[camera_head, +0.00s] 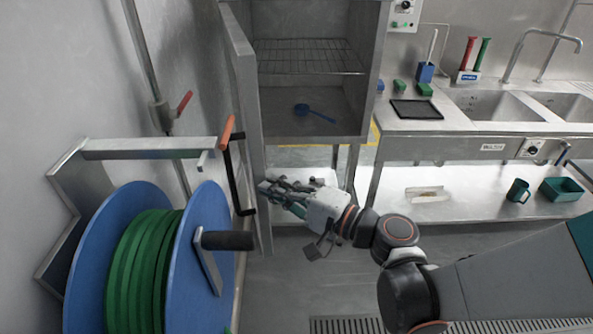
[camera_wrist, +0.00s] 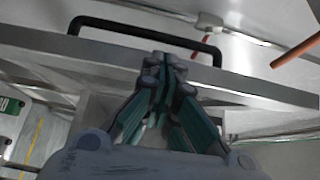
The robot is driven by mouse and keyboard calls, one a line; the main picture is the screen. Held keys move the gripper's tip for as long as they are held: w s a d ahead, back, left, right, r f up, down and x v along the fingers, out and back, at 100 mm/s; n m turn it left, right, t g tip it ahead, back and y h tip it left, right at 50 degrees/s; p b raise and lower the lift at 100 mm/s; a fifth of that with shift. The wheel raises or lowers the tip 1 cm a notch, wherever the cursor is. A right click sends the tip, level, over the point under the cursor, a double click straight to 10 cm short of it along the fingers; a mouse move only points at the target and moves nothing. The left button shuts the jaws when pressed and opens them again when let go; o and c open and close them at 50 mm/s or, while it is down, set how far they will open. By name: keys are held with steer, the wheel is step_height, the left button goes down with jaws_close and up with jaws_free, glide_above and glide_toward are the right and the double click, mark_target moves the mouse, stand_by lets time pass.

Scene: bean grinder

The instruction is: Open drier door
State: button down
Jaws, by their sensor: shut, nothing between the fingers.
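The drier is a metal cabinet (camera_head: 318,100) with its front open. Its door (camera_head: 243,75) stands swung outward at the left of the cabinet, seen nearly edge-on. The door's black bar handle (camera_head: 238,185) is on its outer face, and it shows at the top of the wrist view (camera_wrist: 145,30). My gripper (camera_head: 266,187) is shut and empty. It is on the inner side of the door, close to the door's edge (camera_wrist: 250,82). The handle is beyond that edge, apart from the fingers. Whether the fingertips (camera_wrist: 164,66) touch the door, I cannot tell.
Inside the cabinet are a wire rack (camera_head: 308,57) and a blue scoop (camera_head: 315,112). A blue reel with green hose (camera_head: 150,265) stands at the left, near the door. An orange bar (camera_head: 227,131) is beside the door. A sink counter (camera_head: 430,122) is at the right.

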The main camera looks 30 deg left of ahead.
steer(key=d, duration=1.2)
steer(key=shift+s, duration=0.25)
steer(key=w+d+f+m+t+h+p, duration=0.1)
steer(key=w+d+h, duration=0.2)
steer(key=d, duration=0.2)
steer(key=w+d+m+t+h+p, duration=0.1)
steer(key=w+d+h+p, duration=0.1)
steer(key=w+d+h, duration=0.3)
steer(key=s+d+t+h+b, duration=0.1)
steer(key=s+d+h, duration=0.2)
steer(key=d, duration=0.6)
steer(key=s+d+n+t+h+b, duration=0.1)
steer(key=s+d+t+h, duration=0.1)
steer(key=d, duration=0.6)
steer(key=s+d+n+t+h+b, duration=0.1)
steer(key=s+d+h, duration=0.3)
steer(key=d, duration=0.5)
steer(key=shift+s+d+t+h, duration=0.25)
steer(key=shift+d+t+h, duration=0.05)
steer(key=shift+h, duration=0.2)
